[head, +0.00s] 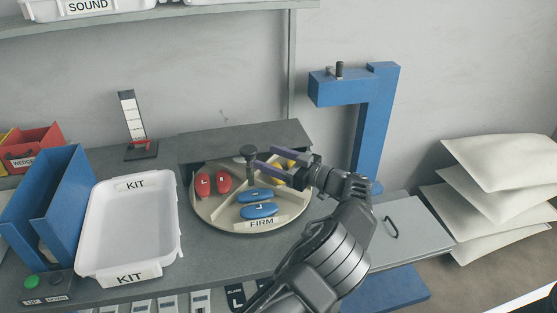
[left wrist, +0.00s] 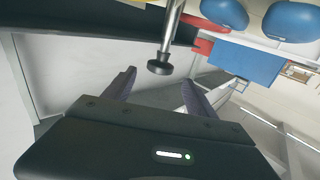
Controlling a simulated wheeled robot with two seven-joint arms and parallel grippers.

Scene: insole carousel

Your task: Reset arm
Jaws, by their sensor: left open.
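The round carousel (head: 285,212) has dividers, a "FIRM" label and an upright centre post with a black knob (head: 248,150). Red insoles (head: 212,183) lie in its left compartment and blue insoles (head: 258,202) in the front one. Yellow insoles (head: 283,160) at the right are partly hidden by my gripper. My left gripper (head: 264,157) is open and empty, its purple fingers pointing left toward the knob. In the left wrist view the knob (left wrist: 160,67) hangs in front of the gap between the spread fingers (left wrist: 158,90), seemingly touching neither. My right gripper is not in view.
A white "KIT" tray (head: 88,230) stands left of the carousel, beside a blue upright holder (head: 50,205). A blue post with an overhanging arm (head: 375,120) rises behind my gripper. White cushions (head: 490,195) are stacked at the right. A shelf (head: 150,17) runs above.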

